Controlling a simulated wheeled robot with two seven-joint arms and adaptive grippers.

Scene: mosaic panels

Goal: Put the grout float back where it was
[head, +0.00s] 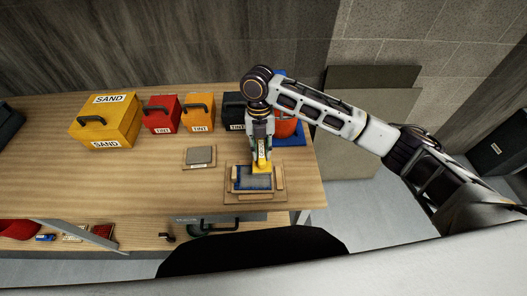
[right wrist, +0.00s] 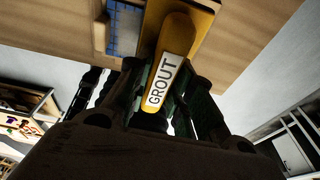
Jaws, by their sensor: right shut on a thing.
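The grout float (head: 262,166) is yellow, with a handle labelled GROUT (right wrist: 170,65) in the right wrist view. My right gripper (head: 261,146) is shut on its handle, pointing down, and its fingers flank the handle in the right wrist view (right wrist: 165,90). The float is over the far right part of a blue mosaic panel (head: 245,181) in a wooden frame (head: 255,200) near the table's front edge. I cannot tell whether the float touches the panel. The float's underside is hidden. My left gripper is not in view.
A small grey block lies on a wooden holder (head: 191,165) left of the frame. Behind stand a yellow SAND box (head: 118,122), red (head: 160,118) and orange (head: 198,117) TINT boxes and a dark box (head: 234,112). A blue mat (head: 291,141) bears an orange-red object (head: 287,127), partly hidden by my arm.

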